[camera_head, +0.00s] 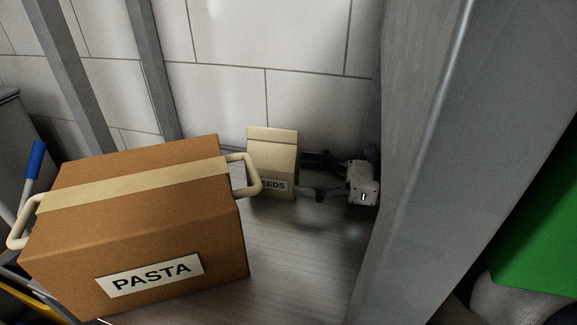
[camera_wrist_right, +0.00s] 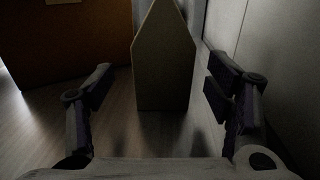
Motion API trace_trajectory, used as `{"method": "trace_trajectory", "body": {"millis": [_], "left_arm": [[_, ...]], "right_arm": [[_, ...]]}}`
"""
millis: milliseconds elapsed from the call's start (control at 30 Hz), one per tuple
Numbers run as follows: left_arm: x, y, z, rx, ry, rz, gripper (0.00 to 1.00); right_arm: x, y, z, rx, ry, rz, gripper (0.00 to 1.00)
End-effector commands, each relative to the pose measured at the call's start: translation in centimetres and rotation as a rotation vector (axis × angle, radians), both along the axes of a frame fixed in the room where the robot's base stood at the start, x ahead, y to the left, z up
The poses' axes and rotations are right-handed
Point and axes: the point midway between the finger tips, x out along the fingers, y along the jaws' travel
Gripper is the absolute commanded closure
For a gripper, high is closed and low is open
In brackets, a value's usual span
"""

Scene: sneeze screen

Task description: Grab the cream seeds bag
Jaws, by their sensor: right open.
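The cream seeds bag (camera_head: 272,158) stands upright on the wooden surface near the tiled wall, its label partly hidden by the pasta box's handle. My right gripper (camera_head: 308,174) is just right of the bag in the head view, pointing left at it. In the right wrist view, the bag (camera_wrist_right: 165,62) stands ahead, seen side-on, between and beyond the open fingers of the right gripper (camera_wrist_right: 163,98). I cannot tell whether a finger touches it. My left gripper is not in view.
A large brown pasta box (camera_head: 150,225) with cream handles stands left and in front of the bag; it also shows in the right wrist view (camera_wrist_right: 60,45). A grey upright panel (camera_head: 425,130) stands right of the gripper. The tiled wall (camera_head: 270,45) is behind.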

Motion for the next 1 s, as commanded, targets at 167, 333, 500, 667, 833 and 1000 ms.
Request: {"method": "trace_trajectory", "body": {"millis": [167, 333, 500, 667, 833, 1000], "left_arm": [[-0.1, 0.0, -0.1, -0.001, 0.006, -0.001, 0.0], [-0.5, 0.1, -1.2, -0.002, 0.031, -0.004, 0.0], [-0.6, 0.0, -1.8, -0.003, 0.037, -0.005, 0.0], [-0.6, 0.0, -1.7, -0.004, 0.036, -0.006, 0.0], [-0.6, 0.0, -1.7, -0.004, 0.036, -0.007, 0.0], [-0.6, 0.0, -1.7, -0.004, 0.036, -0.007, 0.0]], "right_arm": [[0.4, 1.6, 0.2, 0.001, -0.001, 0.002, 0.27], [1.9, 4.5, 0.3, 0.0, 0.0, 0.001, 0.27], [2.6, 6.8, 0.7, 0.002, 0.003, -0.002, 0.27], [2.7, 7.0, 0.9, 0.003, 0.002, -0.004, 0.27], [2.7, 7.0, 0.9, 0.003, 0.002, -0.005, 0.49], [2.7, 7.0, 0.9, 0.003, 0.002, -0.005, 0.88]]}}
